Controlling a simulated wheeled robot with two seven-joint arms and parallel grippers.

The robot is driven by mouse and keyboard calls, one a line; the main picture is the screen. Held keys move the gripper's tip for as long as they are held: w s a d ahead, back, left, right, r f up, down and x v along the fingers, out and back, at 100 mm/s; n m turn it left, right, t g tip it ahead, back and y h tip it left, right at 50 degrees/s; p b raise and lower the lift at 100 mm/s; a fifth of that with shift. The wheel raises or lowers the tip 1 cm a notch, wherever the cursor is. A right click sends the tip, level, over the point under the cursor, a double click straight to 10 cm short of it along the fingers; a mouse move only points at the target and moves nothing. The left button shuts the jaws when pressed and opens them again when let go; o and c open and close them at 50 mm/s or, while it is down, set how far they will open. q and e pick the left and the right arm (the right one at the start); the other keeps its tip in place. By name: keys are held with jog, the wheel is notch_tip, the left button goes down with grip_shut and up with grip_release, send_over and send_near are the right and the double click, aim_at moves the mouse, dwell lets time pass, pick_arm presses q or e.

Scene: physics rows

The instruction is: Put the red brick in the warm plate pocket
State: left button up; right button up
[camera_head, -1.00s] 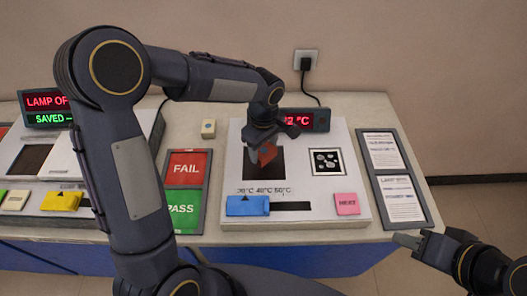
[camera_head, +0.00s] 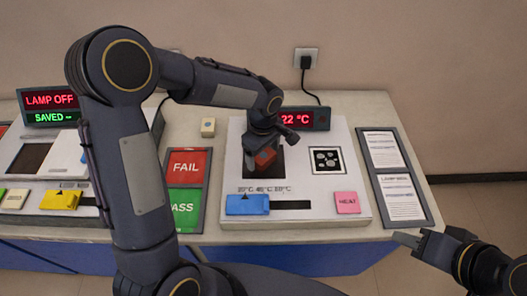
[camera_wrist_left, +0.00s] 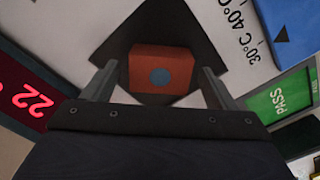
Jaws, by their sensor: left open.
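The red brick (camera_head: 266,157) is at the dark square pocket (camera_head: 265,172) of the white warm plate (camera_head: 340,197). In the left wrist view the brick (camera_wrist_left: 160,72) has a blue-grey dot on top and dark pocket (camera_wrist_left: 118,42) around it. I cannot tell how deep it sits. My left gripper (camera_head: 262,162) is above the pocket. In the left wrist view its fingers (camera_wrist_left: 155,88) stand apart on either side of the brick, with gaps visible. My right gripper (camera_head: 405,240) is off the table's front right, away from the brick; its jaw opening is unclear.
A blue slider (camera_head: 248,205) and a pink HEAT button (camera_head: 347,203) are at the plate's front. A red 22 °C display (camera_head: 302,119) stands behind. A FAIL/PASS board (camera_head: 187,168) lies to the left, and a framed text board (camera_head: 394,170) to the right.

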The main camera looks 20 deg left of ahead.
aim_at(264, 155)
pick_arm(q)
jog(key=shift+r, duration=0.35)
notch_tip(264, 155, up, 10)
jog(key=r, duration=0.1)
jog(key=s+a+r+m+t+h, duration=0.1)
jog(key=s+a+r+m, duration=0.1)
jog(key=s+a+r, duration=0.25)
jog(key=s+a+f+m+t+h, duration=0.1)
jog(key=s+m, duration=0.3)
jog(key=s, duration=0.4)
jog(key=s+a+f+m+t+h, duration=0.1)
jog(key=s+a+m+t, duration=0.1)
jog(key=s, duration=0.7)
jog(key=m+t, duration=0.1)
jog(key=m, duration=0.1)
jog(key=shift+s+f+m+t+h, duration=0.3)
jog(key=shift+f+h, duration=0.1)
